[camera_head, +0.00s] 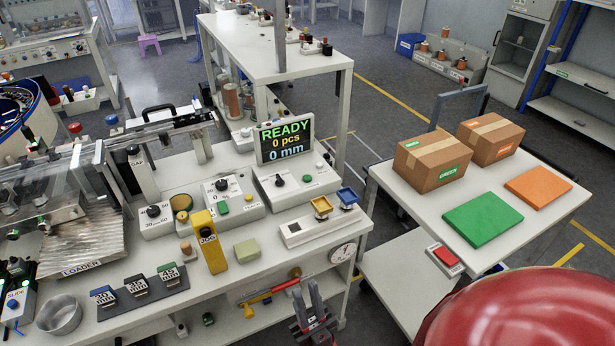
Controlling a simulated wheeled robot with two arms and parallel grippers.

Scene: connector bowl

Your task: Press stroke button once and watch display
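The display (285,140) stands upright on a pale control box and reads READY, 0 pcs, 0 mm. That box has a black knob and a small green button (319,166). To its left, another box carries a dial, a green button (223,208) and a small yellow button (248,198). A yellow block (209,240) labelled JOG stands in front. I cannot read which button is the stroke button. My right gripper (306,284) is at the bench's front edge, fingers apart and empty, away from the buttons. My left gripper is not in view.
Three labelled blocks on a dark mat (143,297) and a metal bowl (58,315) stand at front left. A scale-like unit (325,226) with yellow and blue trays is at right. A cart (400,211) holds cartons and pads.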

